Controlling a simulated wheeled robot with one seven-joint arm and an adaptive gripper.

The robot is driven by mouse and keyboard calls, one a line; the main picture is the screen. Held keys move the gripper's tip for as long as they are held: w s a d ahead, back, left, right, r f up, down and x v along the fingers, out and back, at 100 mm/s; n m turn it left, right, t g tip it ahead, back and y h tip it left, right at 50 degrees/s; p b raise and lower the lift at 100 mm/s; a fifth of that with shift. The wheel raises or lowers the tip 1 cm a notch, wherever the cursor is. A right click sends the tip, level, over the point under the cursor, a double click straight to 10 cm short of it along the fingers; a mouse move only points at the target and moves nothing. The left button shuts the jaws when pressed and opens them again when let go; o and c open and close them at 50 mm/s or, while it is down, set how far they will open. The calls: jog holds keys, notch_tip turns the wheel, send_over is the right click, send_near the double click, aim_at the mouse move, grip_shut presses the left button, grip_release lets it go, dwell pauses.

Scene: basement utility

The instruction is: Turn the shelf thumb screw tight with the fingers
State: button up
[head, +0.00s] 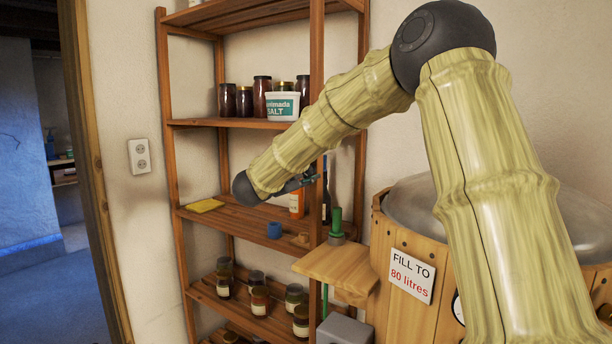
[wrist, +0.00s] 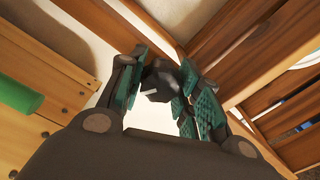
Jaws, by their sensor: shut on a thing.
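The thumb screw (wrist: 160,82) is a dark knob with a pale mark, in front of the shelf's wooden upright in the wrist view. My gripper (wrist: 161,76) has its teal-padded fingers on either side of the knob and is shut on it. In the head view, my gripper (head: 311,178) is at the front right upright of the wooden shelf (head: 317,60), just above the middle board. The screw cannot be made out clearly there. How far it is turned in cannot be seen.
A green-handled thing (head: 337,224) stands on a small wooden ledge (head: 335,268) beside the wooden tub (head: 378,240). Jars and a salt tub (head: 283,106) stand on the upper board.

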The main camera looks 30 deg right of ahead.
jog(key=shift+f, duration=0.1)
jog(key=o, duration=1)
jog(key=shift+s, duration=0.1)
jog(key=shift+o, duration=0.2)
jog(key=v, duration=1.1)
jog(key=shift+a, duration=0.4)
jog(key=shift+s, duration=0.1)
